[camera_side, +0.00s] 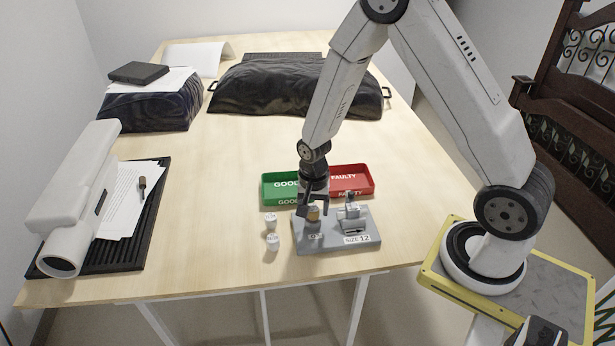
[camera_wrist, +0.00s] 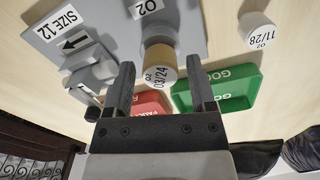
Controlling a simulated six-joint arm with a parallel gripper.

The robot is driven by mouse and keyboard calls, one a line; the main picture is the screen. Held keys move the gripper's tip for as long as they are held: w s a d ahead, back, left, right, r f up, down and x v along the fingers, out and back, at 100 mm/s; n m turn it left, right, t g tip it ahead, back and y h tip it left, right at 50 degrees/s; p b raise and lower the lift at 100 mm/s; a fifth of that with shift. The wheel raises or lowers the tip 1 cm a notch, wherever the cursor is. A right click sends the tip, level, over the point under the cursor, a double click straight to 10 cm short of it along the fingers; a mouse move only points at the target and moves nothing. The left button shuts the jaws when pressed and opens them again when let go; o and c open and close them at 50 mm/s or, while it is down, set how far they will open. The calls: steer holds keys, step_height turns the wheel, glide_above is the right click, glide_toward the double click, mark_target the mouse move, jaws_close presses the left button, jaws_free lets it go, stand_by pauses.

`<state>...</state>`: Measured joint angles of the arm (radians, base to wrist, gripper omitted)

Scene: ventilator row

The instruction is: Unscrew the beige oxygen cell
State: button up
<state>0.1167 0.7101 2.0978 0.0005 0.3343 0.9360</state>
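The beige oxygen cell (camera_side: 313,215) stands upright on the left part of the grey block (camera_side: 335,240), at a spot marked O2. My gripper (camera_side: 312,207) points down over the cell. In the wrist view my gripper (camera_wrist: 160,65) is open, with one finger to each side of the cell. A gap shows between each finger and the cell, and I see no contact. The cell's lower part is partly hidden in the side view.
A green GOOD tray (camera_side: 269,191) and a red FAULTY tray (camera_side: 369,181) lie behind the block. Two white cells (camera_side: 271,220) (camera_side: 272,242) stand left of it. A metal fitting (camera_side: 352,215) rises on the block's right, by a SIZE 12 label.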

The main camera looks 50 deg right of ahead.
stand_by(0.4)
steer(key=m, duration=0.4)
steer(key=shift+m, duration=2.6)
steer(key=m, duration=0.9)
steer(key=shift+c, duration=0.2)
